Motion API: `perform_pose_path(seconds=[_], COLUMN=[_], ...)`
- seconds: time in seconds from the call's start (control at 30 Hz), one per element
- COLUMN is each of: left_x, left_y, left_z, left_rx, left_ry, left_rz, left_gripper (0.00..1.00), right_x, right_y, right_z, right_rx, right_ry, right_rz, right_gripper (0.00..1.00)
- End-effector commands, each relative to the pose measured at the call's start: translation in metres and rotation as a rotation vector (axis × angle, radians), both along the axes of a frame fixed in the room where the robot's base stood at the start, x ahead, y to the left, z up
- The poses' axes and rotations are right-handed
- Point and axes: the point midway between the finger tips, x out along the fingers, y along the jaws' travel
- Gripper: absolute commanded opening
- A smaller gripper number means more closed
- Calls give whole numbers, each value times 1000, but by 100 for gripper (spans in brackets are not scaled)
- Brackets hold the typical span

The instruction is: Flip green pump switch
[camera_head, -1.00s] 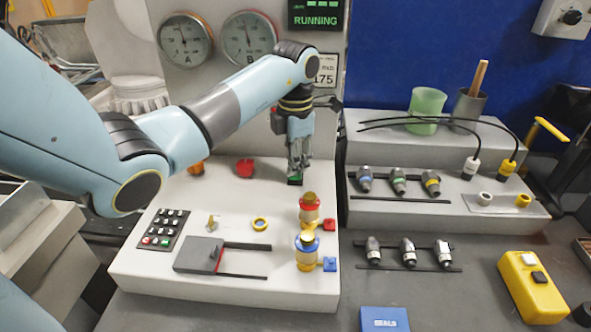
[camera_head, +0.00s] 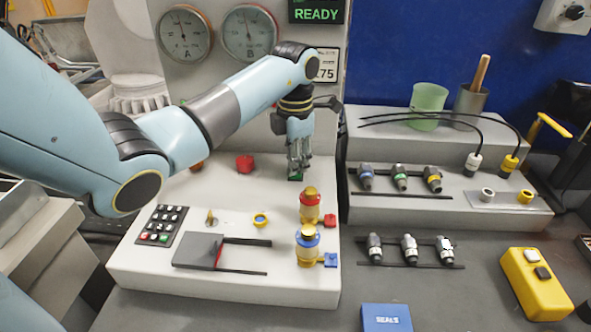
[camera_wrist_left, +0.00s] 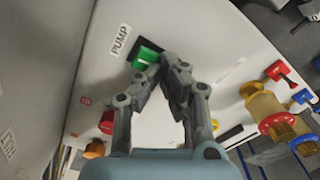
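The green pump switch (camera_wrist_left: 147,56) sits in a dark frame beside the PUMP label (camera_wrist_left: 120,40) in the left wrist view. In the head view only a bit of its green (camera_head: 296,178) shows below my left gripper (camera_head: 298,172). The left wrist view shows the left gripper's fingers (camera_wrist_left: 168,62) angled together, tips nearly meeting at the edge of the green switch. The tips cover part of the switch and seem to touch it; nothing is visibly held between them. The display (camera_head: 316,12) above the panel reads READY. My right gripper is out of view.
Red (camera_head: 309,205) and blue (camera_head: 308,246) valves stand at the panel's right side. A red knob (camera_head: 245,163) lies left of the gripper. A keypad (camera_head: 161,225) and a grey sliding cover (camera_head: 198,250) are nearer. Racked connectors (camera_head: 400,178) stand to the right.

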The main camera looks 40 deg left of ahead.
Motion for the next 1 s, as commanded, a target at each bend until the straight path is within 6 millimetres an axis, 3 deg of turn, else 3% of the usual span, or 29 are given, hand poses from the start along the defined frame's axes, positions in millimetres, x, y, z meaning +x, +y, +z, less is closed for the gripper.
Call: perform_pose_path(seconds=[0.17, 0.83, 1.0], left_x=[-1, -1, -1], left_y=[-1, -1, -1], left_z=[5, 65, 70], left_rx=[-4, -2, -2], left_ry=[4, 2, 3], left_rz=[0, 0, 0], left_gripper=[0, 0, 0], right_x=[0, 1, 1], right_y=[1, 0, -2], right_z=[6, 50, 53], right_rx=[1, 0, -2], right_ry=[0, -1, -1], right_rz=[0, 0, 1], right_gripper=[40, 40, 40])
